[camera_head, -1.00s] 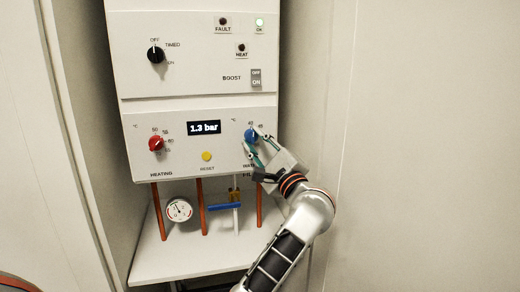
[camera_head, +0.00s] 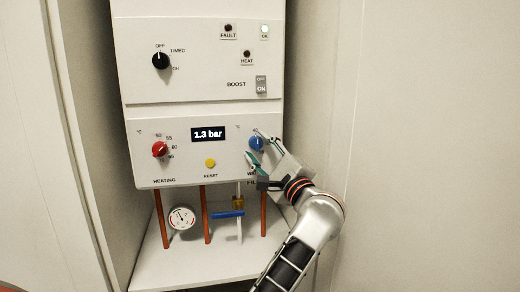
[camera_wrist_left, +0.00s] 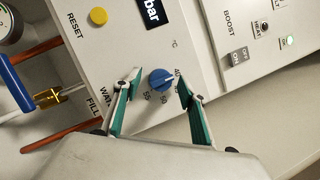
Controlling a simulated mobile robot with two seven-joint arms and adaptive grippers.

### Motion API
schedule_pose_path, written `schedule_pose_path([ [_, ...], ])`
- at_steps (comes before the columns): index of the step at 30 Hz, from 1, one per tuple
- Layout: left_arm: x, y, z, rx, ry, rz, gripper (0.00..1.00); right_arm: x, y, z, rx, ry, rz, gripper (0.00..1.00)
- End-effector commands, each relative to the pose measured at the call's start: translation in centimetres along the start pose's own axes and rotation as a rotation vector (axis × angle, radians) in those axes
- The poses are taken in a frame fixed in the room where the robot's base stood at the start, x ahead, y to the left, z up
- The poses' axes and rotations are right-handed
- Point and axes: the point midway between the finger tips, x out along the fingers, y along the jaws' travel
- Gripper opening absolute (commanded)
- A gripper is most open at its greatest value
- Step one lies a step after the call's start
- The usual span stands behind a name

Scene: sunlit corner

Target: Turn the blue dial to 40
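The blue dial (camera_head: 256,143) is at the lower right of the white boiler panel. It also shows in the left wrist view (camera_wrist_left: 161,80), with printed numbers around it, 40 by its upper right and 50 and 55 below. Its exact setting is too small to read surely. My left gripper (camera_head: 258,145) is at the dial, coming from the lower right. In the left wrist view its two green-padded fingers (camera_wrist_left: 159,78) stand on either side of the dial, open, with a small gap on each side. My right gripper is not in view.
A red heating dial (camera_head: 160,149), a yellow reset button (camera_head: 210,163) and a 1.3 bar display (camera_head: 208,134) are left of the blue dial. Below hang copper pipes, a pressure gauge (camera_head: 182,218) and a blue valve handle (camera_head: 228,215). A bare wall is at right.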

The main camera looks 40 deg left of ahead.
Motion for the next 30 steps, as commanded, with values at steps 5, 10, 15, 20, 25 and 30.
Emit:
schedule_pose_path([
  [5,-0.1,-0.1,0.0,0.001,0.0,-0.002,0.42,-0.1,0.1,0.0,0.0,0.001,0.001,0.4],
  [10,-1.3,0.0,-0.1,0.002,0.003,-0.001,0.42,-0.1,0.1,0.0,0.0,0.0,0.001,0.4],
  [15,-4.5,0.0,-0.2,0.002,0.005,-0.001,0.42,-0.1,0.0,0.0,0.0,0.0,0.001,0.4],
  [20,-7.8,0.0,-0.1,0.002,0.004,-0.001,0.42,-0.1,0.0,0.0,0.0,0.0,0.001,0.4],
  [25,-10.5,0.0,-0.1,0.002,0.003,0.0,0.42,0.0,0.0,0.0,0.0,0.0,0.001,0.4],
  [30,-11.8,0.0,0.0,0.001,0.001,0.0,0.42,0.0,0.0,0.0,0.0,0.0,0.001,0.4],
])
